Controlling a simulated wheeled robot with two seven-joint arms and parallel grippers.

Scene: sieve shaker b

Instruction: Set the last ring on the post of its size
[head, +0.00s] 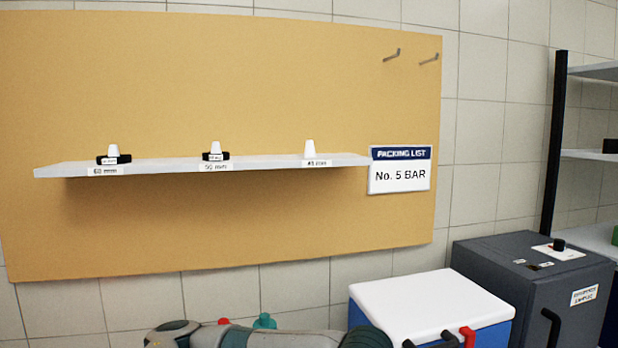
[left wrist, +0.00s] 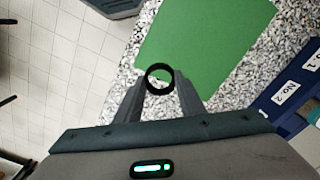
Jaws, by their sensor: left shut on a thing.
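My left gripper (left wrist: 160,84) is shut on a black ring (left wrist: 160,67) in the left wrist view; the ring sits between the fingertips, with its hole facing the camera. In the head view, a white shelf (head: 258,164) on a tan board carries three white posts. The left post (head: 113,150), over the "60 mm" label, has a black ring (head: 124,158) around its base. The middle post (head: 215,147), apparently labelled 50 mm, also has a black ring (head: 206,156). The right post (head: 309,148) is bare; its label is too blurred to read surely. My right gripper is out of view.
A "No. 5 BAR" sign (head: 399,177) hangs at the shelf's right end. A white-lidded blue cooler (head: 430,300) and a dark grey cabinet (head: 525,270) stand lower right. In the left wrist view, a green mat (left wrist: 205,35) lies on a speckled counter beside blue bins (left wrist: 285,95).

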